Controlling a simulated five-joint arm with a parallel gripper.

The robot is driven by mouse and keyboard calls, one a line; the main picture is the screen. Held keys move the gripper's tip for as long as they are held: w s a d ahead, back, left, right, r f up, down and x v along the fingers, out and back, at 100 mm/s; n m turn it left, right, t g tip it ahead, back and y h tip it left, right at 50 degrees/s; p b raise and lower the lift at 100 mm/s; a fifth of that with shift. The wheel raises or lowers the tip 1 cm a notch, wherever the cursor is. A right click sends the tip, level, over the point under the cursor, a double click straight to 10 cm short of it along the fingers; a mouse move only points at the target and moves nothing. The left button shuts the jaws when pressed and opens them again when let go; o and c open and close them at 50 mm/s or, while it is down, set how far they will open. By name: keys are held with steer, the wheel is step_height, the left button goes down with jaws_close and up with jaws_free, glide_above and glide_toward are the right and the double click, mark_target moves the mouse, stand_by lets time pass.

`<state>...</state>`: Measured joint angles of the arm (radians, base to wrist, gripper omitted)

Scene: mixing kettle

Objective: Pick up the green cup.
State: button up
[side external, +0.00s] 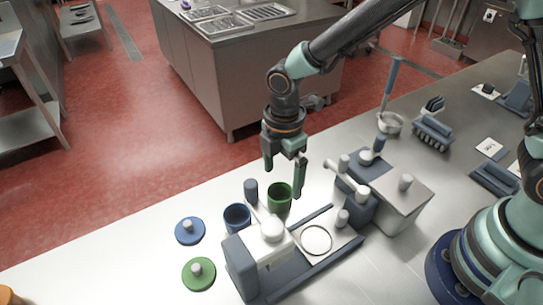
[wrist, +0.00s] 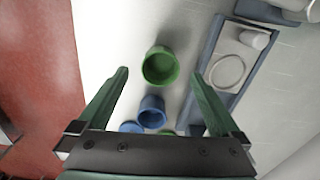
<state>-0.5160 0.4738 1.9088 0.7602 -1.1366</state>
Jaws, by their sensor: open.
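The green cup (side external: 279,197) stands upright on the white counter, just behind the kettle machine and next to the blue cup (side external: 237,217). My gripper (side external: 284,178) points down above the green cup, its two fingers apart with nothing between them. In the wrist view the green cup (wrist: 160,66) shows its open mouth, ahead of and between the two fingertips (wrist: 165,72). The blue cup (wrist: 152,111) lies nearer the palm in that view. In the side view one finger comes down close to the green cup's right rim; I cannot tell whether they touch.
The kettle machine (side external: 240,268) with a ring on its plate stands in front of the cups. A blue lid (side external: 184,236) and a green lid (side external: 193,280) lie to the left. A grey box unit (side external: 408,204) stands right. The counter's back edge is close behind the green cup.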

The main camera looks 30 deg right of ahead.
mark_target(280, 195)
steer(key=shift+a+f, duration=0.15)
steer(key=shift+f, duration=1.45)
steer(key=shift+a+f, duration=0.1)
steer(key=shift+f, duration=1.45)
steer(key=c, duration=1.3)
